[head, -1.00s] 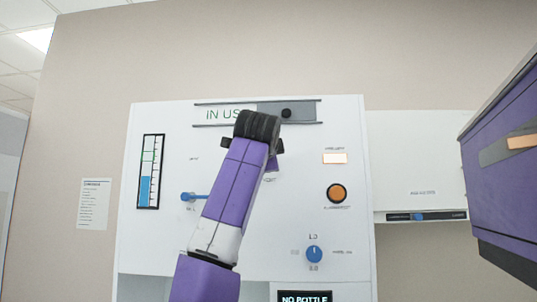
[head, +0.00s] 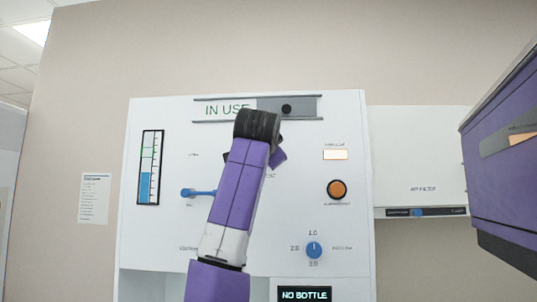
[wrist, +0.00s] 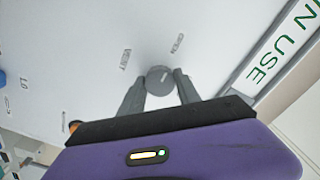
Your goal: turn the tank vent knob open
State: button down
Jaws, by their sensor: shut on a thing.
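The tank vent knob (wrist: 156,85) is a small round grey knob on the white panel, seen in the wrist view. A short light mark shows on its face, toward the OPEN label (wrist: 178,43). The VENT label (wrist: 125,60) is printed to its left. My gripper (wrist: 158,79) is shut on the knob, with one grey finger on each side of it. In the head view my arm covers the knob and the fingers; only a purple piece of my wrist shows beside the arm.
The panel (head: 300,210) also bears a blue level gauge (head: 149,168), a blue lever (head: 199,193), an orange button (head: 337,189), a blue dial (head: 314,250) and an IN USE slider (head: 287,108). A white box (head: 420,160) hangs to the right.

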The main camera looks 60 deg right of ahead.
jog(key=shift+f, duration=0.1)
jog(key=c, duration=0.9)
grip_release()
jog(key=shift+o, duration=0.2)
jog(key=b+v, duration=0.3)
jog(key=v, duration=0.4)
jog(key=shift+a, duration=0.4)
jog(key=shift+s, duration=0.1)
